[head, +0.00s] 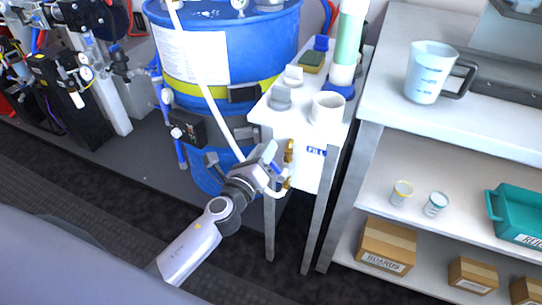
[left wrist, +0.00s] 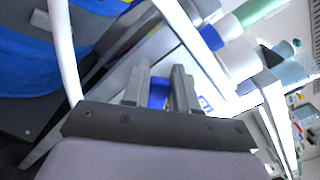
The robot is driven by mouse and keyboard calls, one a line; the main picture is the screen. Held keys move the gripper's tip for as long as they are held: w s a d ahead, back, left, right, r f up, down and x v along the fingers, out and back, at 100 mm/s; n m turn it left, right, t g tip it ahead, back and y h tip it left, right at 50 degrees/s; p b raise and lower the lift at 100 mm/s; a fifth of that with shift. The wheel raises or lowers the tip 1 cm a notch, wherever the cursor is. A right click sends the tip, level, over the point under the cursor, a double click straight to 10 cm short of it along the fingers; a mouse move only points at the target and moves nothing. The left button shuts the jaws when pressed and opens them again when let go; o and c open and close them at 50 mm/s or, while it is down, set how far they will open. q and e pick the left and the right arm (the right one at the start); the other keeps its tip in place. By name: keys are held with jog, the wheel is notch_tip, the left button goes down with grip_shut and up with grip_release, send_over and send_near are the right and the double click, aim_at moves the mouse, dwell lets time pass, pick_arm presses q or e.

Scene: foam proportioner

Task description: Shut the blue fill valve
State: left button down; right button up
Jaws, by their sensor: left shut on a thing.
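The blue fill valve's handle (head: 276,168) shows at the front of the white stand, beside brass fittings (head: 289,152) and left of the blue FILL label (head: 316,150). My left gripper (head: 268,156) is at this handle and shut on it; its fingers hide part of it. In the left wrist view the blue handle (left wrist: 158,92) lies between the two grey fingers of my left gripper (left wrist: 161,78), with the FILL label (left wrist: 206,103) just right of them. The valve body is mostly hidden there. My right gripper is not in view.
A blue drum (head: 230,45) with a yellow band stands behind my left arm. A white hose (head: 215,105) runs down close to the gripper. The white stand (head: 318,172) carries cups and a green-white cylinder (head: 348,45). A shelf unit (head: 460,125) with a jug (head: 428,72) stands right.

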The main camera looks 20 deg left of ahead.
pick_arm(q)
jog(key=a+f+n+b, duration=0.3)
jog(key=f+n+b, duration=0.3)
jog(key=n, duration=0.4)
jog(key=shift+f, duration=0.35)
dwell(0.3)
jog(key=c, duration=1)
grip_release()
jog(key=shift+o, duration=0.2)
jog(key=s, duration=0.7)
jog(key=shift+a, duration=0.15)
